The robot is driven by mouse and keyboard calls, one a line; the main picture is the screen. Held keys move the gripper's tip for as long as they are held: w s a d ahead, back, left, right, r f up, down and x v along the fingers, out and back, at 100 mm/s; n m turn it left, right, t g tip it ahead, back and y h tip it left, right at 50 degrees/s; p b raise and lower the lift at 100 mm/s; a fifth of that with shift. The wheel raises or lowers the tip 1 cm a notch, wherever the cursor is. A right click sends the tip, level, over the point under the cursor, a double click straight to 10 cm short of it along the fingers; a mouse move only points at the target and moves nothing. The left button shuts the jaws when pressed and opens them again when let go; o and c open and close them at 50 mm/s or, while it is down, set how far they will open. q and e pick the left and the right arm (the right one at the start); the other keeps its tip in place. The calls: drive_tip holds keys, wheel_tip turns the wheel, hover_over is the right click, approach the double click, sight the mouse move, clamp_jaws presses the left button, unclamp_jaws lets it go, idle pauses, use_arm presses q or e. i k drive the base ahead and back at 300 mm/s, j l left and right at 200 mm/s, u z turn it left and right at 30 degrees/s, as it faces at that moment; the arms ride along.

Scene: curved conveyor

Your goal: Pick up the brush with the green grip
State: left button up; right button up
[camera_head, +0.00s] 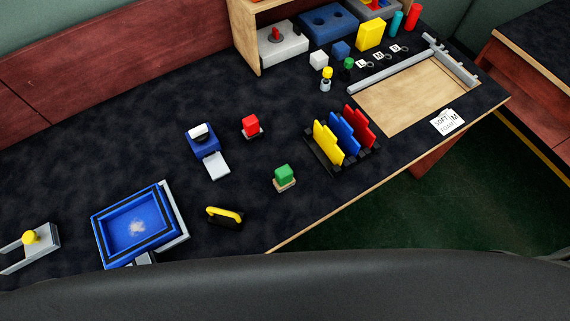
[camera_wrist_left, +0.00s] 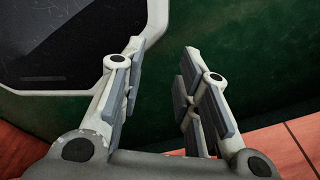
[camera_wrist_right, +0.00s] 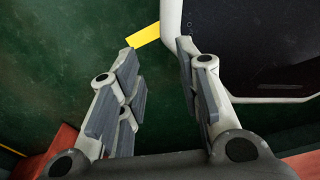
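The brush with the green grip (camera_head: 284,174) stands on the dark table in the head view, right of centre. It has a blocky green top on a pale, flat base. Neither gripper shows in the head view. My left gripper (camera_wrist_left: 160,75) is open and empty in the left wrist view, over the green floor. My right gripper (camera_wrist_right: 157,70) is open and empty in the right wrist view, also over the floor. Neither wrist view shows the brush.
A similar red-topped piece (camera_head: 251,125) stands behind the brush. A rack with coloured plates (camera_head: 341,138) is to its right, and a yellow-handled black tool (camera_head: 224,216) to its left. A blue tray (camera_head: 106,235) is farther left. The table's front edge is near.

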sight(284, 179)
drive_tip(key=u, duration=1.15)
drive_tip(key=k+l+z, duration=0.1)
drive_tip(key=l+z, duration=0.4)
drive_tip(key=z, duration=0.25)
drive_tip(key=k+l+z, duration=0.35)
drive_tip(key=l, duration=0.25)
drive_tip(key=k+l+z, duration=0.2)
drive_tip(key=k+l, duration=0.05)
drive_tip(key=l, duration=0.1)
